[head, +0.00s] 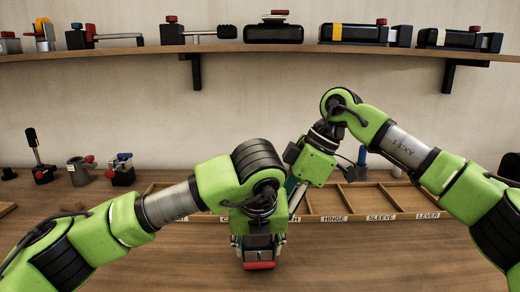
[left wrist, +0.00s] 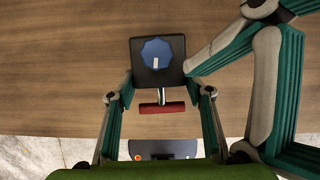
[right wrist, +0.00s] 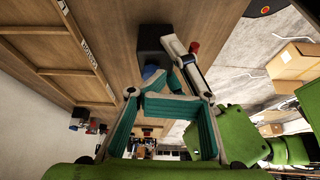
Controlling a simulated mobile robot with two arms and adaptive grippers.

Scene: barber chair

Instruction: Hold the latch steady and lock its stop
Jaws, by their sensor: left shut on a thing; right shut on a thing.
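The latch is a black block (left wrist: 173,75) with a round blue knob (left wrist: 157,53) on its top face. A metal stem on its near side ends in a red crossbar (left wrist: 162,108), which also shows in the head view (head: 258,265). My left gripper (left wrist: 160,88) is shut on the block, one finger at each side. My right gripper (head: 297,192) reaches in from the right, its fingertips close to the block's right edge beside the knob. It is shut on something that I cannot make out. In the right wrist view the block (right wrist: 153,45) and knob (right wrist: 151,72) lie just beyond its fingertips.
A wooden divided tray (head: 330,217) with labels stands behind the latch. Small devices with a black lever (head: 38,160) stand on the table at the left. A wall shelf (head: 200,49) holds several clamps and latches. The table's near edge is close to the crossbar.

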